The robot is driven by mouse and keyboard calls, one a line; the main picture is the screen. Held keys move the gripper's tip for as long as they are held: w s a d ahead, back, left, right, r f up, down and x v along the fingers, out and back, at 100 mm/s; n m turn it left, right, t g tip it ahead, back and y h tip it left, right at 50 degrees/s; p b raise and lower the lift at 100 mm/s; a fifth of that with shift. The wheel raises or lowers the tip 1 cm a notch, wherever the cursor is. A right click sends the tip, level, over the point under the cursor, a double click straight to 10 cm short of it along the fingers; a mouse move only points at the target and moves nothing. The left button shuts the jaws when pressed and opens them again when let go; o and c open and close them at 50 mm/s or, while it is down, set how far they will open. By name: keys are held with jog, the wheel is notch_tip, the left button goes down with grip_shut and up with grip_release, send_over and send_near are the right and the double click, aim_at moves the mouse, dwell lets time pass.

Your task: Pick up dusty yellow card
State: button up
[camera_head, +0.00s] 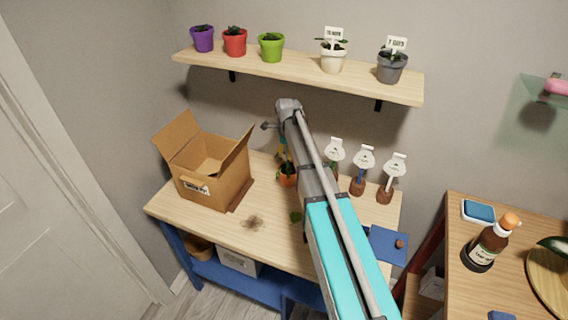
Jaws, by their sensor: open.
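A small dusty yellow patch (281,152), probably the card, shows just left of my arm, above an orange pot (287,178) on the wooden bench. My arm hides most of it, so its full shape cannot be made out. My arm reaches over the bench towards the wall. A small dark part of my gripper (269,126) shows left of the arm's far end, a little above the yellow patch in the picture. The gripper is open. Its fingertips are mostly hidden, and I cannot tell whether they touch anything.
An open cardboard box (214,178) stands left on the bench (190,222), near spilled soil (253,222). Several white-tagged items, including one brown-based one (386,194), stand right of my arm. A shelf (300,72) with several pots hangs above. A brown bottle (486,246) stands on the right table.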

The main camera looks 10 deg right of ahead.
dwell(0.6)
grip_shut()
